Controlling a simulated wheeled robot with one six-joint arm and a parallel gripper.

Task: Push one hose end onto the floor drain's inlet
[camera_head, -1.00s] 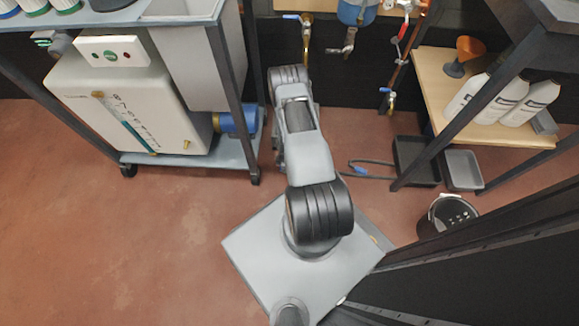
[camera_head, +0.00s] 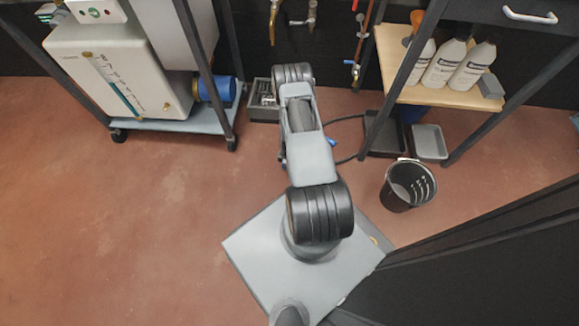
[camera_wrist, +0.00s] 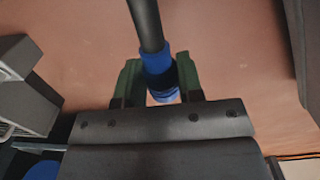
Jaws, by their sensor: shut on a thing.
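In the wrist view my gripper (camera_wrist: 158,82) is shut on a blue hose end (camera_wrist: 157,66), its green fingers on either side. The dark hose (camera_wrist: 147,22) runs up out of that view. In the head view my arm hides my gripper and the held end. A dark hose (camera_head: 348,118) loops on the floor right of my arm, with a blue piece (camera_head: 331,141) on it. A low dark box with metallic parts (camera_head: 262,107) stands on the floor behind my arm, possibly the floor drain. I cannot make out its inlet.
A cart (camera_head: 180,121) with a white tank stands at left. A shelf (camera_head: 440,92) with white bottles stands at right, with trays (camera_head: 429,143) below it. A black bucket (camera_head: 408,186) stands in front. The floor at left is clear.

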